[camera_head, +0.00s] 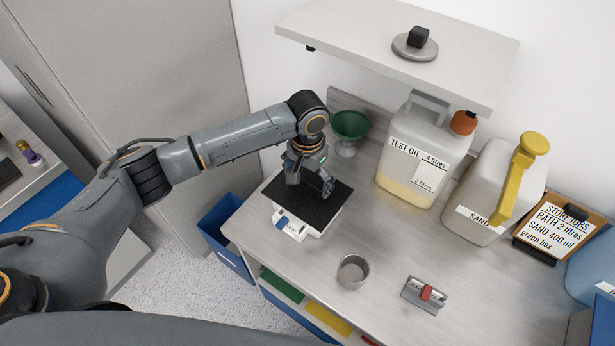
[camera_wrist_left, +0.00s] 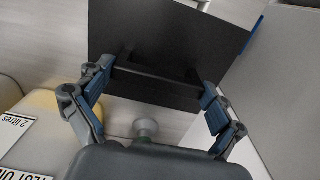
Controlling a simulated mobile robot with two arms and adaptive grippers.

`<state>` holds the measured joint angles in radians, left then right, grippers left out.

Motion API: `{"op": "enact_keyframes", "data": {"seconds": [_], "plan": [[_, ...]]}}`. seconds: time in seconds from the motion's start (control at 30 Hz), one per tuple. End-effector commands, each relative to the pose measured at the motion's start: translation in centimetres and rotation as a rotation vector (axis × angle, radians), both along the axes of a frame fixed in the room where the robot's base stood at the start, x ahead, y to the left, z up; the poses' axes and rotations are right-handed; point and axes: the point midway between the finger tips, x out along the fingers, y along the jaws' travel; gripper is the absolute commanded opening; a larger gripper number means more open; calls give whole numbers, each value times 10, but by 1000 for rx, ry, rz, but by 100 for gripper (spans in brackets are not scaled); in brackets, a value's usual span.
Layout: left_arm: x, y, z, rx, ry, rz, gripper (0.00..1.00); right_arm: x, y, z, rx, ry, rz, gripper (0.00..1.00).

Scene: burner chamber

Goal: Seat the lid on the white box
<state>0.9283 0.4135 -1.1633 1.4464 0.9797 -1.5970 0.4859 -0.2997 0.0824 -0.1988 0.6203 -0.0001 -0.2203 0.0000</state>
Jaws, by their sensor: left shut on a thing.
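The black lid (camera_head: 325,209) lies flat over the white box (camera_head: 292,226) at the left end of the bench; whether it touches the rim all round I cannot tell. The box shows only its front edge, with a blue latch (camera_head: 282,221). My left gripper (camera_head: 311,188) reaches down over the lid. In the left wrist view the gripper (camera_wrist_left: 155,90) is shut on the dark handle bar of the lid (camera_wrist_left: 165,35), which hides the box there. My right gripper is not in view.
A green funnel (camera_head: 350,125) stands just behind the lid. Large test oil (camera_head: 405,170) and sand (camera_head: 480,195) jugs stand to the right. A shelf (camera_head: 380,45) overhangs the back. The bench middle is clear.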

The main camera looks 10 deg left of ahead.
Motion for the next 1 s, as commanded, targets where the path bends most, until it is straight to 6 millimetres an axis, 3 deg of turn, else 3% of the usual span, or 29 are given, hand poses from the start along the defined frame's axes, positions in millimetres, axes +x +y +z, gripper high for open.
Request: {"op": "enact_keyframes", "data": {"seconds": [1.0], "plan": [[0, 0, -1, -1, 0, -1, 62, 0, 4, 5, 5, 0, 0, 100]]}}
